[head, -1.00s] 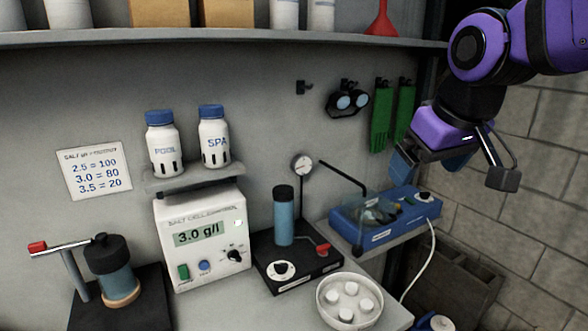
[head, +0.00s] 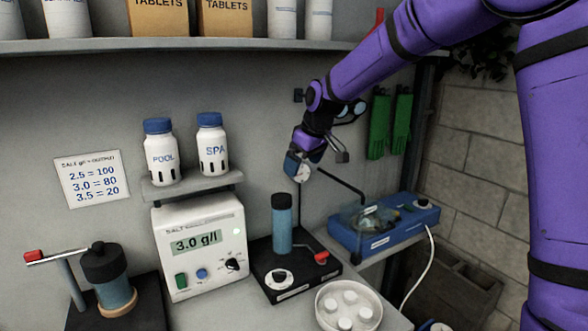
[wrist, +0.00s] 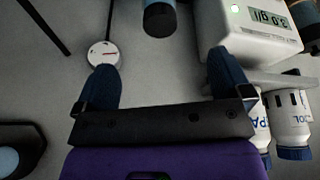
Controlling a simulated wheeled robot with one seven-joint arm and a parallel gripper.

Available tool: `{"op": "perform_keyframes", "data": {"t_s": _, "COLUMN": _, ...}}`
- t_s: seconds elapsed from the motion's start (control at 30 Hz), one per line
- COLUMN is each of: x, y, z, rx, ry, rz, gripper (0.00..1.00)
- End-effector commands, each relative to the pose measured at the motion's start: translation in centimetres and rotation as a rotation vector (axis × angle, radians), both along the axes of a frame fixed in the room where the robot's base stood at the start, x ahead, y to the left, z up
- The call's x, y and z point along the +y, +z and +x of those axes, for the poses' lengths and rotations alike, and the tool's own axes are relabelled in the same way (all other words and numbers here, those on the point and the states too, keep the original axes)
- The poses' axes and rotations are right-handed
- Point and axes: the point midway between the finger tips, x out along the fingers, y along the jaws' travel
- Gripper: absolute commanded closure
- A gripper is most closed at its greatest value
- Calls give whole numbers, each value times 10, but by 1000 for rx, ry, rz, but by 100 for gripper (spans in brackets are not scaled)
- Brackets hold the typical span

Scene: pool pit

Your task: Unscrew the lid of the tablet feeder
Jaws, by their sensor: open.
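The likely tablet feeder is an upright blue cylinder (head: 282,235) with a dark cap as its lid (head: 282,201), standing on a black base. The lid looks seated on the cylinder. The dark cap (wrist: 160,20) also shows at the top of the wrist view, beyond the fingertips. My gripper (head: 316,161) is open and empty, above and a little right of the lid, apart from it. In the wrist view its two blue fingers (wrist: 163,70) are spread wide with nothing between them.
A round gauge (wrist: 103,53) and thin pipe are close to my fingers. The salt control box (head: 199,255) stands left, below a small shelf with POOL (head: 161,158) and SPA (head: 213,150) bottles. A bowl of tablets (head: 372,311) is in front. A dark-lidded canister (head: 105,270) stands far left.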

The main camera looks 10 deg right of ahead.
Motion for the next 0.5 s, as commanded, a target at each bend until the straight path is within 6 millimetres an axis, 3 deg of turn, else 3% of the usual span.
{"op": "perform_keyframes", "data": {"t_s": 0.1, "x": 9, "y": -20, "z": 25, "rx": 6, "ry": 38, "rz": 27, "gripper": 3}}
{"op": "perform_keyframes", "data": {"t_s": 0.2, "x": 14, "y": -30, "z": 37, "rx": 5, "ry": 57, "rz": 42, "gripper": 3}}
{"op": "perform_keyframes", "data": {"t_s": 0.5, "x": 21, "y": -47, "z": 47, "rx": 5, "ry": 72, "rz": 50, "gripper": 3}}
